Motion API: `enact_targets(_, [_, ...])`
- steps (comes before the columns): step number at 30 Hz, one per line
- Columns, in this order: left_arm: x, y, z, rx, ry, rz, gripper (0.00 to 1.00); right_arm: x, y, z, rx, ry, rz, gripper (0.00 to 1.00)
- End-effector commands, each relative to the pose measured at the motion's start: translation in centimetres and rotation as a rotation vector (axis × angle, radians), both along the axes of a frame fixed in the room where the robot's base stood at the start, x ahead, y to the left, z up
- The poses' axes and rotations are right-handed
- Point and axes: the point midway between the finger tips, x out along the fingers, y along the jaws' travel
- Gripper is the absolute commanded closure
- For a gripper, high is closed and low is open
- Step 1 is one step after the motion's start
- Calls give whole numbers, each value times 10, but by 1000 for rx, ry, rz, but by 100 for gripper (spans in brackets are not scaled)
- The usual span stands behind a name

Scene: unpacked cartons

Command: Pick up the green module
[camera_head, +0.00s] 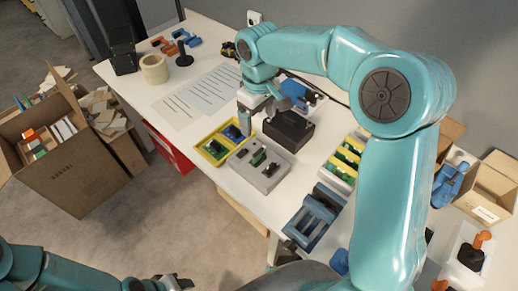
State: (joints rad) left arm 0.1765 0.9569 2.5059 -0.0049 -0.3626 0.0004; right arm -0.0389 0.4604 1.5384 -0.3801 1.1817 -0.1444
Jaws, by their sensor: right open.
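A yellow tray (203,153) on the white table holds a green module (214,149) in its near-left part and a blue piece (233,132) behind it. A grey block (266,183) beside the tray carries dark green and black parts (262,163). Which green piece is the task's module, I cannot tell for certain. My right gripper (245,122) is open, pointing down over the tray's far right corner, above the blue piece and apart from the green module. My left gripper (172,284) is low at the bottom edge, away from the table; its jaws are too small to read.
A white tray with green and yellow pieces (346,160) stands to the right. A black box (289,131) is behind the grey block. A blue rack (314,216) lies near the front edge. Paper sheets (200,95) and a tape roll (154,69) lie farther left. Cartons (75,170) stand on the floor.

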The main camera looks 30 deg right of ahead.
Motion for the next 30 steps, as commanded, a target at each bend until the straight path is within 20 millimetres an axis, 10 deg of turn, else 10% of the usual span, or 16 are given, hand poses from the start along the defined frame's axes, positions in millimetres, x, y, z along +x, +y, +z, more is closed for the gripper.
enact_targets(10, [0, 0, 1, 0, -1, 0, 57, -8, 2, -80, 1, 7, 0, 15])
enact_targets(30, [0, 0, 11, 0, -1, -1, 57, 2, -3, -149, 1, 3, 0, 15])
